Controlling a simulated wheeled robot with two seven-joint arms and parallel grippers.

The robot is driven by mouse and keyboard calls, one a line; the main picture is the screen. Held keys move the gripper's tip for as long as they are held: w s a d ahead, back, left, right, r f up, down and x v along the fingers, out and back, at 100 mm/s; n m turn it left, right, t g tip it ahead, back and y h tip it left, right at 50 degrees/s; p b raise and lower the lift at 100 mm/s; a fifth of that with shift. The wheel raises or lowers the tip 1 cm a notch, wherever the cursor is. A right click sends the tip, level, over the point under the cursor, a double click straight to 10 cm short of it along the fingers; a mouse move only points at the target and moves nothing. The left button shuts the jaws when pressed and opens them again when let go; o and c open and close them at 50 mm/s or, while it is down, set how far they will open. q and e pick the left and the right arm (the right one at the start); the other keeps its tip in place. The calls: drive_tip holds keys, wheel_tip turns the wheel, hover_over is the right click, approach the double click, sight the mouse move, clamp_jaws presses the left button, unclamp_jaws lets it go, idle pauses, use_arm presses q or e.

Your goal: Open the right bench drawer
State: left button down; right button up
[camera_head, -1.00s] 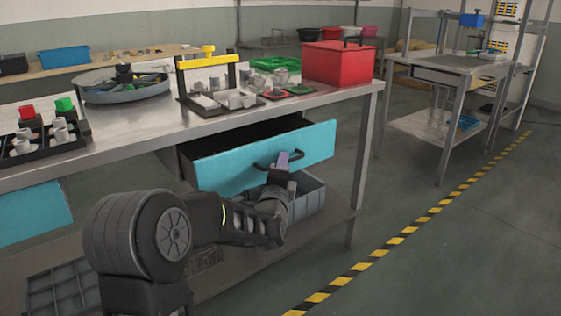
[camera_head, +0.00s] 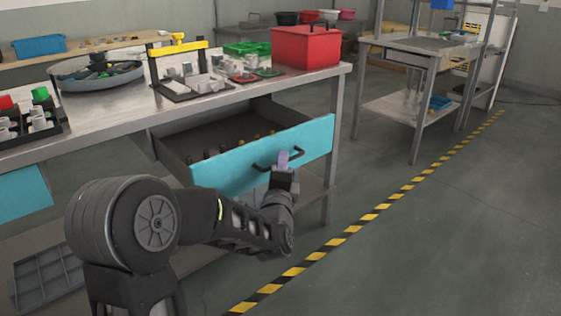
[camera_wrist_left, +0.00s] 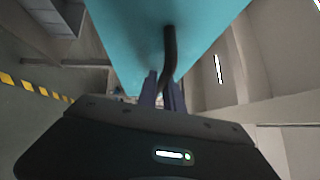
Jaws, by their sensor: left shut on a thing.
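The right bench drawer (camera_head: 237,167) has a turquoise front and stands pulled well out from under the bench, with several small items visible inside. Its dark bar handle (camera_head: 264,166) is on the front; the handle also shows in the left wrist view (camera_wrist_left: 169,50). My left gripper (camera_head: 283,160) is at the right part of the handle, its purplish fingers shut on it. In the left wrist view the fingers (camera_wrist_left: 162,92) lie on either side of the handle's end, against the turquoise front. My right gripper is not in view.
The metal bench (camera_head: 110,118) carries a red box (camera_head: 306,46), a round grey tray (camera_head: 100,76), a yellow-handled rack (camera_head: 180,48) and green trays. Another turquoise drawer (camera_head: 22,193) is at the left. Open floor with a striped line (camera_head: 345,232) lies to the right.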

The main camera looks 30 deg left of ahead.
use_arm(q)
drive_tip(key=c, duration=1.5)
unclamp_jaws()
drive_tip(key=p+v, duration=0.1)
drive_tip(key=v, duration=0.7)
